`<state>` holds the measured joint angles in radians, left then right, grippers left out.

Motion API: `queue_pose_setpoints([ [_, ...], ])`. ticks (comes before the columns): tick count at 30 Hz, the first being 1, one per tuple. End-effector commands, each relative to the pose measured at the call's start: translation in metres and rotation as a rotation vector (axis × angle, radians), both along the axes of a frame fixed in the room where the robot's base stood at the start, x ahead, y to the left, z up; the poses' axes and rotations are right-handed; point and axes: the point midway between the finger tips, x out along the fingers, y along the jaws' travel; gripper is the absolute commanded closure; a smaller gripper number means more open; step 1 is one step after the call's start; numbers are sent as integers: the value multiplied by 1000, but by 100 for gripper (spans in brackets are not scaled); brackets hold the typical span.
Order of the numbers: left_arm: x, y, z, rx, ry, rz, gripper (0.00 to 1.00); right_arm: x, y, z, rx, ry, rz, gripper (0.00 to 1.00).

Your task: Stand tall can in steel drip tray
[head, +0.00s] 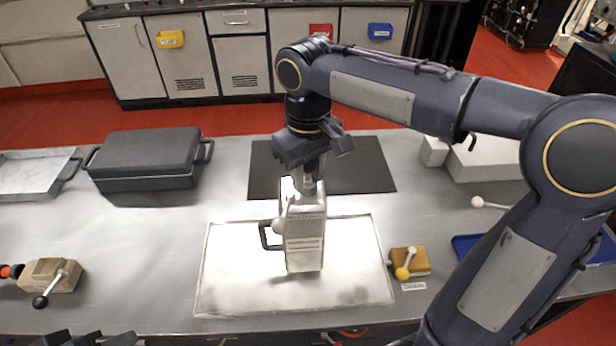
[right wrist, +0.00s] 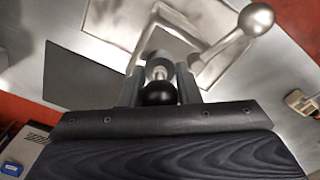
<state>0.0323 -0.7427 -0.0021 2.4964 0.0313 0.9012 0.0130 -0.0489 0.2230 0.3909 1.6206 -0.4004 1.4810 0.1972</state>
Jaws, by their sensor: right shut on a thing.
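The tall can (head: 304,240) is pale metal, box-like and upright, with a dark handle on its left side. My right gripper (head: 308,183) is above it, shut on its top. In the right wrist view the jaws (right wrist: 160,88) close around a dark round knob, and part of the can's pale top (right wrist: 197,22) shows beyond. The can is over the middle of the bright steel drip tray (head: 225,290), within its rim. I cannot tell whether its base touches the tray floor. My left gripper is not clearly seen.
A dark lidded box (head: 145,165) and a grey tray (head: 35,172) stand at the left. A beige block with a lever (head: 50,275) is at front left. A yellow lever block (head: 409,262) sits just right of the drip tray. A dark mat (head: 365,170) lies behind.

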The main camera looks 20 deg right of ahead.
Motion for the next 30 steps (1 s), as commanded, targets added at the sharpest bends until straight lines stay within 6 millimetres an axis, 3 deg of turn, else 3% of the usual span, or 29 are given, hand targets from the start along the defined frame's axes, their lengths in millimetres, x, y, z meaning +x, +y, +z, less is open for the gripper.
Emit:
queue_pose_setpoints([
  [4, 0, 0, -1, 0, 0, 0, 64, 0, 0, -12, 1, -3, 1, 100],
  [16, 0, 0, -3, 0, 0, 0, 64, 0, 1, -17, 1, -3, 0, 100],
  [17, 0, 0, -3, 0, 0, 0, 64, 0, 0, -17, 0, -1, 0, 68],
  [21, 0, 0, -2, 0, 0, 0, 64, 0, 0, -17, 0, -1, 0, 49],
  [30, 0, 0, -2, 0, 0, 0, 64, 0, 0, -15, 1, -1, 0, 48],
])
